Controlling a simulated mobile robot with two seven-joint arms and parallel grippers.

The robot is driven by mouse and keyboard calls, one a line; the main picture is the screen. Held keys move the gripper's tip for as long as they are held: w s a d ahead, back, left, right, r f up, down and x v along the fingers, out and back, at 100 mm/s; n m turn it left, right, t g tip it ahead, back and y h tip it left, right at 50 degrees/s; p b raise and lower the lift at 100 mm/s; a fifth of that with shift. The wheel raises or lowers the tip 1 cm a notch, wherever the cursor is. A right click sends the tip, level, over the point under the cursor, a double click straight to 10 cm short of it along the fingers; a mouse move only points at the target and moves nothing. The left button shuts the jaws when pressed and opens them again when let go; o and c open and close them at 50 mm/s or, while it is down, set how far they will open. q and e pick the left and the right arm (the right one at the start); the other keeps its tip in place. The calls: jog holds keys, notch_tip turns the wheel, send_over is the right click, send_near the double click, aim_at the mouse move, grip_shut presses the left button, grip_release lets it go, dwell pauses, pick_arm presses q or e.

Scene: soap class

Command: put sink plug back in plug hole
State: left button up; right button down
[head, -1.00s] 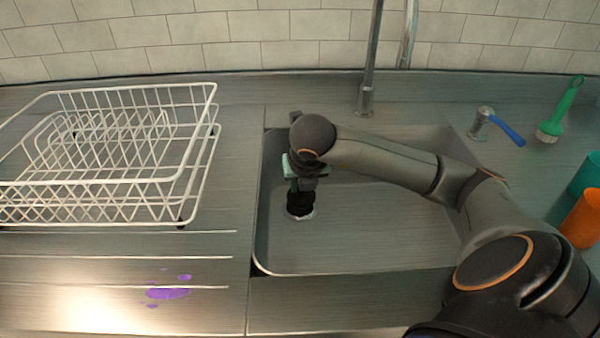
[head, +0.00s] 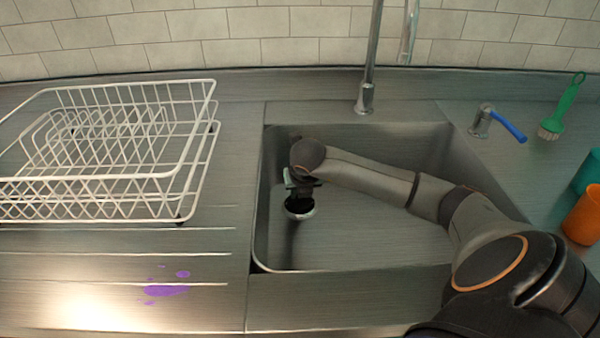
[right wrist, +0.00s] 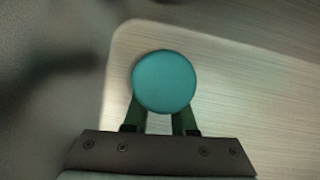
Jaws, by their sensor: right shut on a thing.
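The sink plug shows as a round teal disc (right wrist: 165,81) in the right wrist view, between my two green fingers. My right gripper (right wrist: 160,108) is shut on it. In the head view my right gripper (head: 299,196) points down inside the left part of the sink, low over the plug hole (head: 299,210). The hole is a dark circle with a pale rim, partly hidden by the gripper. The plug's underside is hidden, so I cannot tell whether it touches the hole. My left gripper is not in view.
The steel sink (head: 350,235) has walls close to the gripper on the left. A tap (head: 365,95) stands behind it. A white dish rack (head: 110,150) is on the left drainer, with a purple spill (head: 166,290) in front.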

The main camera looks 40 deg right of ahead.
jog(key=shift+f, duration=0.1)
jog(key=c, duration=0.7)
grip_release()
jog(key=shift+c, duration=0.2)
jog(key=shift+r, duration=0.3)
jog(key=p+v, duration=0.1)
jog(key=v, duration=1)
jog(key=shift+s+r, duration=0.25)
jog(key=shift+r, duration=0.1)
